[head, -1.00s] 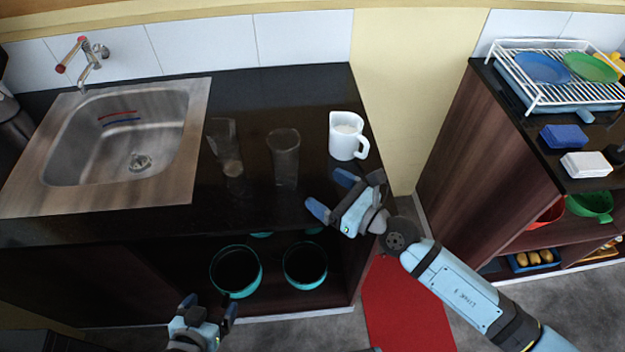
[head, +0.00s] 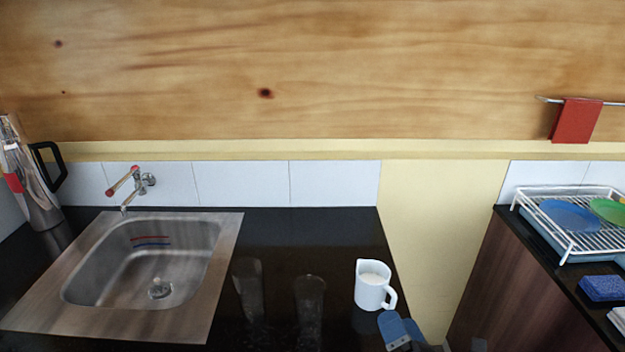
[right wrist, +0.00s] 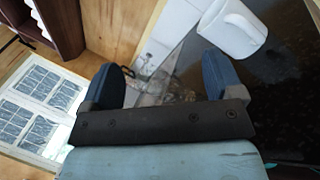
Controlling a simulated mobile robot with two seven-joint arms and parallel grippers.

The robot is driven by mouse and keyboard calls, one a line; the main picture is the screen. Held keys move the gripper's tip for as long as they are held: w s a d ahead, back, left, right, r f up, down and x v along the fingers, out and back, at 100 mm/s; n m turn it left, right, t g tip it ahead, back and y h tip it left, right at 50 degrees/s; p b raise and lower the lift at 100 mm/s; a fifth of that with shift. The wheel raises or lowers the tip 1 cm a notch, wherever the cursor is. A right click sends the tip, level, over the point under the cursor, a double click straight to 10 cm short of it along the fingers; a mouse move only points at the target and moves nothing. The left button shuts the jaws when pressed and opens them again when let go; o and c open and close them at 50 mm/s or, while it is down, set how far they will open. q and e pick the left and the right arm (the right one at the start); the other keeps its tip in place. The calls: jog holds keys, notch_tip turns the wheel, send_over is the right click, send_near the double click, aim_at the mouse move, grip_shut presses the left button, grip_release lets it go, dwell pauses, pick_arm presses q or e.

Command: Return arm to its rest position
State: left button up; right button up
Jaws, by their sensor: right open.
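My right gripper (head: 398,330) shows at the bottom edge of the head view, just below and right of a white mug (head: 372,284). Only its blue fingers and a bit of its body show there. In the right wrist view my right gripper (right wrist: 165,85) has its two blue fingers spread apart with nothing between them. The white mug (right wrist: 233,27) lies beyond and right of the fingers in that view, apart from them. It stands upright on the dark counter (head: 340,235) with something pale inside. My left gripper is out of view.
Two clear glasses (head: 309,297) (head: 248,285) stand on the counter left of the mug. A steel sink (head: 140,265) with a tap (head: 130,187) is at left. A white dish rack (head: 570,240) with plates stands on the right cabinet (head: 520,290). A gap separates the counters.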

jog(key=s+d+f+m+g+h, duration=0.35)
jog(key=d+m+h, duration=0.2)
jog(key=m, duration=0.45)
jog(key=s+d+f+m+g+h, duration=0.3)
jog(key=s+d+m+g+h, duration=0.3)
jog(key=m, duration=0.5)
jog(key=s+a+f+m+g+y, duration=0.1)
jog(key=s+f+m+g+y, duration=0.15)
jog(key=s, duration=0.35)
jog(key=s+f+m+g+y, duration=0.1)
jog(key=s+m+g+y, duration=0.3)
jog(key=s, duration=0.3)
jog(key=w+a+f+n+t+y+p, duration=0.1)
jog(key=w+a+f+t+y+p, duration=0.1)
jog(key=w+a+f+t+p, duration=0.3)
jog(key=w+a+t+p, duration=0.1)
jog(key=t+p, duration=0.1)
jog(key=p, duration=0.1)
jog(key=shift+w+a+f+y+p, duration=0.25)
jog(key=shift+w+a+y+p, duration=0.05)
jog(key=shift+p, duration=0.05)
